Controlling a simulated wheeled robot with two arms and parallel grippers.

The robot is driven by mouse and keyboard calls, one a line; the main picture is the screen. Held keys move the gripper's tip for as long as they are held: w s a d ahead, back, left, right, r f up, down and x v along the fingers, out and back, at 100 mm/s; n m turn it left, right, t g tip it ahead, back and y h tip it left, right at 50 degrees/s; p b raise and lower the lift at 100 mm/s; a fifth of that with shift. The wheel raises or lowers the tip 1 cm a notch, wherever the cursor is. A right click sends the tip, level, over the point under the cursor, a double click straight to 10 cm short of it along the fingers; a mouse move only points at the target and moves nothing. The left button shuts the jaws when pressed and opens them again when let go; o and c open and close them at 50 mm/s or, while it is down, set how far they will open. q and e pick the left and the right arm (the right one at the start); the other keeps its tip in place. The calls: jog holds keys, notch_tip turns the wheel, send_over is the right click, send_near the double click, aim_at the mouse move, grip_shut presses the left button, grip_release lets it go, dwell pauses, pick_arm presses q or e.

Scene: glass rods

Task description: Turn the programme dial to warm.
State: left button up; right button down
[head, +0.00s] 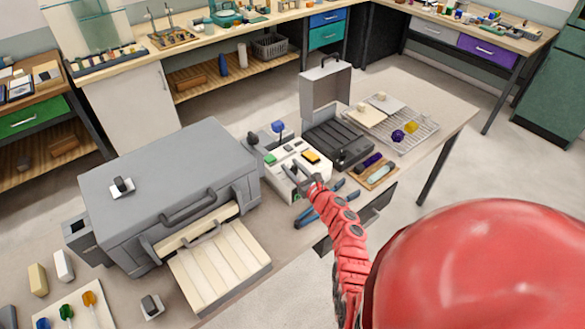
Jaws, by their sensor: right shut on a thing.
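A white control box (284,155) stands on the table right of the big grey kiln-like box. It has a green button (270,159) and an orange-yellow one (311,156) on top. My right gripper (302,177) reaches in from the lower right and is at the front of the control box. It is shut on what seems to be the programme dial, which its fingers mostly hide. The dial's marks, including warm, are too small to read, so I cannot tell where it points. My left gripper is not in view.
The grey box (150,165) has its front open, with a pale slatted tray (218,262) sticking out. Blue-handled pliers (318,208) lie just by my right wrist. A dark case (338,138) and a wire rack (411,131) stand to the right. The table's far right end is clear.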

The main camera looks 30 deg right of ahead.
jog(key=m+h+b, duration=0.1)
jog(key=m+h, duration=0.1)
jog(key=h, duration=0.1)
jog(key=shift+f, duration=0.2)
jog(key=m+g+h+b, duration=0.1)
jog(key=m+h+b, duration=0.1)
jog(key=b, duration=0.3)
jog(key=m+g+h+b, duration=0.2)
jog(key=m+h+b, duration=0.1)
jog(key=h+b, duration=0.2)
jog(key=shift+h, duration=0.3)
jog(key=shift+r+m+g+h+b, duration=0.15)
jog(key=shift+m+g+h+b, duration=0.4)
jog(key=shift+b, duration=0.45)
jog(key=shift+c, duration=2.2)
grip_release()
jog(key=shift+s, duration=0.1)
